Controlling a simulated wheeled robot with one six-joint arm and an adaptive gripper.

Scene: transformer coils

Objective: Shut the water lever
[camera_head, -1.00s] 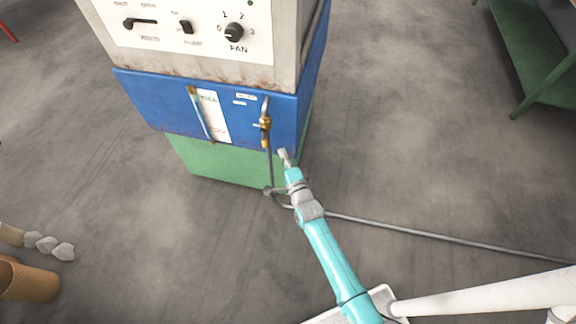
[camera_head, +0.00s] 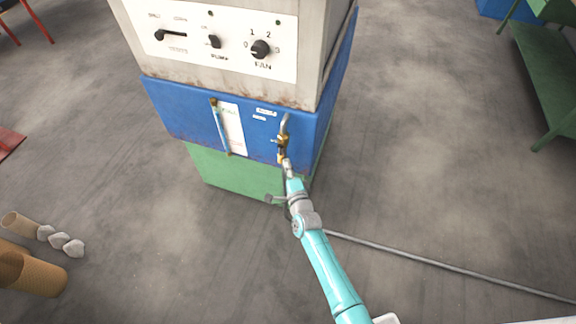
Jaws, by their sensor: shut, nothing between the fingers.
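The machine's blue middle section (camera_head: 190,115) carries a small brass water valve (camera_head: 283,142) on its front, near the right edge. A grey pipe rises above the valve. The lever's exact position is too small to tell. My gripper (camera_head: 287,164) is at the end of my turquoise arm, directly below the valve and close to it. Its fingers are shut with nothing seen between them. I cannot tell whether the tip touches the valve. The hose below the valve is partly hidden behind my arm.
Above is a white control panel (camera_head: 222,60) with switches and a fan knob. A green base (camera_head: 225,172) stands below. A grey hose (camera_head: 450,267) runs right across the floor. A green bench (camera_head: 545,75) is at right, and brown rolls (camera_head: 35,272) lie at lower left.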

